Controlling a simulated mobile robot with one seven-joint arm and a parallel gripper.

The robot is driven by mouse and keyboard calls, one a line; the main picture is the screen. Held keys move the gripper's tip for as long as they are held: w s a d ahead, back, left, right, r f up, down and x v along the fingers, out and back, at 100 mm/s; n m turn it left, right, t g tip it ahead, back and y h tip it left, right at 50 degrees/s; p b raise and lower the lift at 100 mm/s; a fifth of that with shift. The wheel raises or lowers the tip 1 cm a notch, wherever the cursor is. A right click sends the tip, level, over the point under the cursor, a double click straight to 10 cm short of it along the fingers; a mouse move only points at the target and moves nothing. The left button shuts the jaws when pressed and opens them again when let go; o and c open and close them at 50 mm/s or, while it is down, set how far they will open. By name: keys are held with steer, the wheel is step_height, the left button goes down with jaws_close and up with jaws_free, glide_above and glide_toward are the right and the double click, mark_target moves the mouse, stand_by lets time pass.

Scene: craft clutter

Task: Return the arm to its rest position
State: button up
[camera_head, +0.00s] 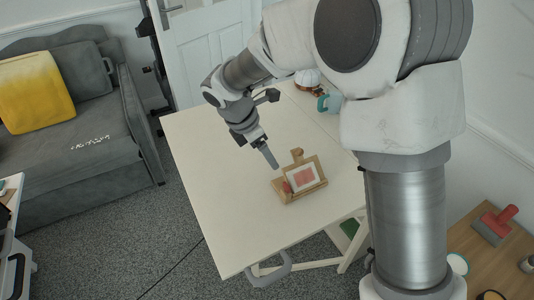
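My gripper (269,158) hangs over the middle of the white table (215,190), its fingers pointing down and to the right. It is just above and left of a wooden stand (284,193) that holds a framed card with a red patch (304,176). I see no object held in the fingers, but they are small and seen edge-on, so I cannot tell whether they are apart. My arm reaches in from the right side of the view and bends down at the wrist.
A teal mug (329,103) and a white and brown object (308,79) stand at the table's back, partly behind my arm. A grey sofa (90,150) with a yellow cushion (36,92) is at left. A wooden surface (478,262) with a red-handled brush (495,225) is at lower right.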

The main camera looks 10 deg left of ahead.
steer(key=s+d+r+m+t+y+p, duration=0.1)
steer(key=s+d+r+m+y+p, duration=0.1)
steer(key=s+d+r+m, duration=1.3)
steer(key=s+d+r+m+t+y, duration=0.1)
steer(key=s+d+r+m+t, duration=0.1)
steer(key=s+d+m, duration=0.3)
steer(key=shift+s+r+m+y, duration=0.2)
steer(key=shift+s+m+y, duration=0.3)
steer(key=shift+m, duration=1.9)
steer(key=shift+s, duration=0.15)
